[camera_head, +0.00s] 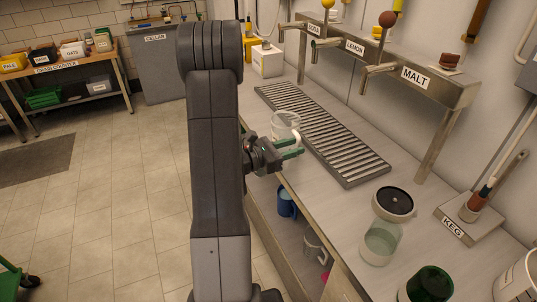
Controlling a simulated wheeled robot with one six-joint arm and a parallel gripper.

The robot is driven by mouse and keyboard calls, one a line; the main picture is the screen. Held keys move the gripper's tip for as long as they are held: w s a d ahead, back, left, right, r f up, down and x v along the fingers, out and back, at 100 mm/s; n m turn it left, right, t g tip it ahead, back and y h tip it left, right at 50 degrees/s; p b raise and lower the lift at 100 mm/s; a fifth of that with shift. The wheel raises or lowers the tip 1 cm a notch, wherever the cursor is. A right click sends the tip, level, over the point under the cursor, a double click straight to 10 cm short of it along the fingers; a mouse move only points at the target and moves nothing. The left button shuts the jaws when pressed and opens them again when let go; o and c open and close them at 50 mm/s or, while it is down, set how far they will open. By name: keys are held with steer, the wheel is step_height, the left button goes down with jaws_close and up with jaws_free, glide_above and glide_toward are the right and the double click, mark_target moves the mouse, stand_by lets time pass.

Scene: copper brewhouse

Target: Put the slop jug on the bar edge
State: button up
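A clear, pale jug (283,121) with a light handle stands upright on the steel bar counter (335,205), close to its front edge and left of the drip grate. No label shows on it, so I cannot tell for sure that it is the slop jug. My gripper (295,148) is at the counter's front edge, just in front of the jug. Its two green-tipped fingers are apart and point right, with nothing seen between them. The handle end is close to the upper finger; I cannot tell whether they touch. My arm hides part of the counter's left end.
A slatted drip grate (325,135) lies under the SODA, LEMON and MALT taps (380,72). A lidded clear jar (382,240), a green glass (428,284) and the KEG block (468,222) stand nearer. A blue mug (287,203) and another jug (314,246) sit on the shelf below.

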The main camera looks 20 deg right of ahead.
steer(key=s+a+b, duration=0.1)
steer(key=a, duration=0.8)
steer(key=shift+s+a, duration=0.2)
steer(key=shift+a, duration=0.15)
steer(key=shift+d, duration=0.1)
steer(key=d, duration=0.3)
steer(key=w+d+p, duration=0.1)
steer(key=d, duration=0.7)
steer(key=shift+w+d, duration=0.25)
steer(key=shift+w, duration=0.05)
steer(key=shift+d+f, duration=0.15)
steer(key=shift+d, duration=0.05)
steer(key=shift+a, duration=0.1)
